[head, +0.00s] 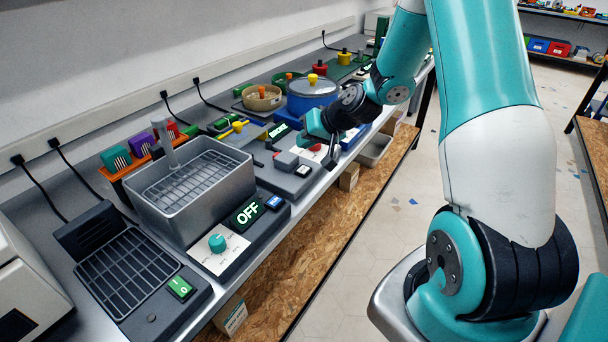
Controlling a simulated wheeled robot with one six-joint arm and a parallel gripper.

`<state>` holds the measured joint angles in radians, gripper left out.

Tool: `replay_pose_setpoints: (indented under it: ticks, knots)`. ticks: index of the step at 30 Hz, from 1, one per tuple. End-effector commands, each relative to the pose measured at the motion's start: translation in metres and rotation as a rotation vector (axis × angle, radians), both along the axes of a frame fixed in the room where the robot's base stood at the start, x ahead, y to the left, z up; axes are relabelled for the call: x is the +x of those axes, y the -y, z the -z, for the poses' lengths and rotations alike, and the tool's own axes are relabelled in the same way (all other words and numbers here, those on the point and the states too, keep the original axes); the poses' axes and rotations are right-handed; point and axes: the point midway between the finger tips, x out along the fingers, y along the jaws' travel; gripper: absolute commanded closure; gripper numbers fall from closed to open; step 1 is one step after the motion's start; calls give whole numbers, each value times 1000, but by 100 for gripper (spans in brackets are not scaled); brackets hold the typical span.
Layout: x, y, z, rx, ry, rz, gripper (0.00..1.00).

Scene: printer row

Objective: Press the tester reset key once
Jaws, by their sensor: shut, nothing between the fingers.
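My gripper (331,160) is shut and empty. It hangs at the front edge of the bench, beside a dark flat unit (287,184) with a grey block (287,161) and a small lit display (303,171). Just behind the gripper is a white panel with a red part (315,147), partly covered by the gripper. A dark display with green lettering (278,131) stands left of it; the lettering is too small to read surely. I cannot tell which part is the tester reset key, or whether my fingertips touch anything.
A metal basin (190,190) stands nearer, with an OFF display (248,213) and a teal knob (217,243) in front. A blue pot with a lid (312,92) and a tan bowl (262,98) stand behind. Open floor (390,230) lies right of the bench.

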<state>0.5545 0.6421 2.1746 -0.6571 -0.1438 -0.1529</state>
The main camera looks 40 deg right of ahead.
Motion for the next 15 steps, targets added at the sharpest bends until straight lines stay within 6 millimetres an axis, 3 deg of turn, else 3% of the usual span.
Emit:
replay_pose_setpoints:
  ticks: [1,6,15]
  knots:
    - [0,0,14,1,-1,0,100]
    - [0,0,37,0,0,0,100]
    - [0,0,46,-1,1,0,100]
